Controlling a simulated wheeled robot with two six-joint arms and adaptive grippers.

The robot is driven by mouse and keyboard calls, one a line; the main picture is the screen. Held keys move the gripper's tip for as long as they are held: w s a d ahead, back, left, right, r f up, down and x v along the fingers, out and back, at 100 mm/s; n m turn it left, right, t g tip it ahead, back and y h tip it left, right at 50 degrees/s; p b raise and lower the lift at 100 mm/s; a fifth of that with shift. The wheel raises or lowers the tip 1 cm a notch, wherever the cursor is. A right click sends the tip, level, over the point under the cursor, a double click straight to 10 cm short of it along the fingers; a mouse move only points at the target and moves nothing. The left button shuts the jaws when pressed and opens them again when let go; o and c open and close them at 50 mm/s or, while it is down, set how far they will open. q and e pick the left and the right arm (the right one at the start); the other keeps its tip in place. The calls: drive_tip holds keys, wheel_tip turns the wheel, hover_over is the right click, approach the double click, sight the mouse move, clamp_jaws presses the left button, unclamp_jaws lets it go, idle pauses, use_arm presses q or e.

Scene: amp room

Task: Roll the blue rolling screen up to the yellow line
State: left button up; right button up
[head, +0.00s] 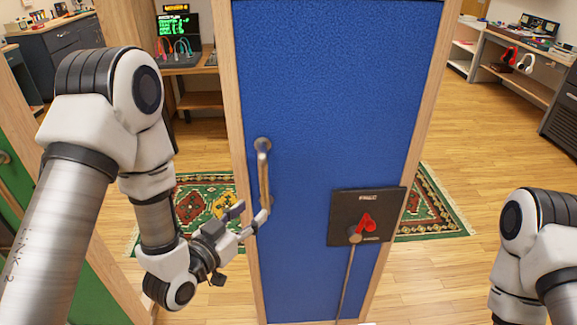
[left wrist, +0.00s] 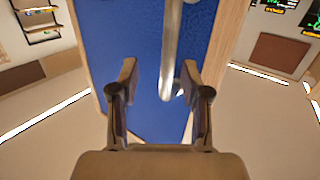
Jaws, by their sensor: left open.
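The blue rolling screen (head: 335,95) stands upright in a wooden frame, straight in front of me in the head view. A vertical metal handle (head: 264,175) is fixed near its left edge. My left gripper (head: 248,214) is open at the lower end of this handle. In the left wrist view the handle (left wrist: 171,45) runs between the two spread fingers (left wrist: 158,76), nearer the right one; I cannot tell whether they touch it. My right arm shows at the right edge of the head view, but its gripper is out of view. No yellow line is visible.
A dark plate (head: 345,205) with a red lever (head: 366,222) and a rod is on the screen's lower right. A patterned green rug (head: 440,212) lies behind the screen. A green panel (head: 85,270) stands at left. Benches (head: 540,88) line the back. Wooden floor right is open.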

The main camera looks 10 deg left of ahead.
use_arm(q)
drive_tip(key=t, duration=0.1)
approach(261, 173)
drive_tip(key=x, duration=0.3)
drive_tip(key=p+x, duration=0.2)
drive_tip(key=x, duration=0.5)
drive_tip(key=shift+w+d, duration=0.15)
drive_tip(key=shift+w, duration=0.3)
drive_tip(key=shift+w+f, duration=0.1)
drive_tip(key=shift+a, duration=0.2)
drive_tip(key=shift+d, duration=0.15)
clamp_jaws()
use_arm(e)
drive_tip(key=r, duration=0.3)
drive_tip(key=shift+a, duration=0.3)
